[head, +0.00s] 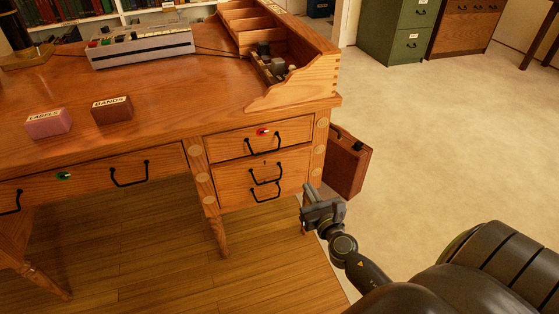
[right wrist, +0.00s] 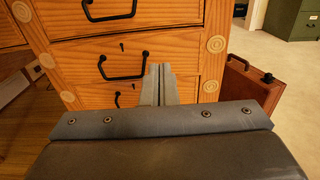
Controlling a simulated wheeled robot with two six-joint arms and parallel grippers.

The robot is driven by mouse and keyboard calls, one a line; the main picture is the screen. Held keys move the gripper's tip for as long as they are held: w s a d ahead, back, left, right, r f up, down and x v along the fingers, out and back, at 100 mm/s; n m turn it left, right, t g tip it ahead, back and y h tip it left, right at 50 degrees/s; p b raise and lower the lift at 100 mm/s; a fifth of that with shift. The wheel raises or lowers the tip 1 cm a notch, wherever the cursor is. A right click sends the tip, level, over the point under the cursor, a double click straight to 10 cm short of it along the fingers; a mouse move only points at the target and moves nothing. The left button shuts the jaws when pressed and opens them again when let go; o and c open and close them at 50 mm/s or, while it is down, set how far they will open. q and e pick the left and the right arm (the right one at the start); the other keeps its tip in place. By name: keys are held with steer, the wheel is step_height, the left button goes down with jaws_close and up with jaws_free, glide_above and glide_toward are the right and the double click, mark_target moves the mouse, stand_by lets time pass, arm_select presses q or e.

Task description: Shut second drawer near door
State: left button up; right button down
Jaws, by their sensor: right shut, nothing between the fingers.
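The wooden desk (head: 150,85) has a stack of drawers at its right end. The top drawer (head: 228,146) carries a red tag and a black handle. Below it is the second drawer (head: 236,172), with a keyhole and black handle; it also shows in the right wrist view (right wrist: 185,52). A third handle (head: 266,193) sits just below. The lower fronts look nearly flush; I cannot tell any small gap. My right gripper (head: 309,195) is shut and empty, right of the drawers in the head view. Its fingers (right wrist: 160,72) overlap the second drawer's front in the wrist view. My left gripper is out of view.
A brown case (head: 347,165) stands against the desk's right side, close to my right gripper. A pink labels box (head: 48,124) and a brown bands box (head: 112,109) sit on the desktop. Green (head: 398,35) and brown cabinets stand behind. The pale floor at right is clear.

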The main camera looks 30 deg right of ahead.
mark_target(289, 152)
steer(key=x, duration=1.2)
steer(key=shift+w+d+b, duration=0.1)
steer(key=shift+w+b, duration=0.25)
steer(key=shift+w, duration=0.05)
steer(key=shift+w+d, duration=0.1)
steer(key=shift+w, duration=0.3)
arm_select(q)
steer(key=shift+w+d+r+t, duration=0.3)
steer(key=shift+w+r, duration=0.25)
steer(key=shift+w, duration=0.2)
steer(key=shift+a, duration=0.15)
arm_select(e)
steer(key=shift+w+d, duration=0.1)
steer(key=shift+w, duration=0.45)
steer(key=shift+w+d+r+b, duration=0.2)
steer(key=shift+w+b, duration=0.25)
steer(key=shift+w, duration=0.15)
steer(key=shift+r, duration=0.1)
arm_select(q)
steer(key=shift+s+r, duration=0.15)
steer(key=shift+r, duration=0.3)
arm_select(e)
steer(key=shift+r, duration=0.1)
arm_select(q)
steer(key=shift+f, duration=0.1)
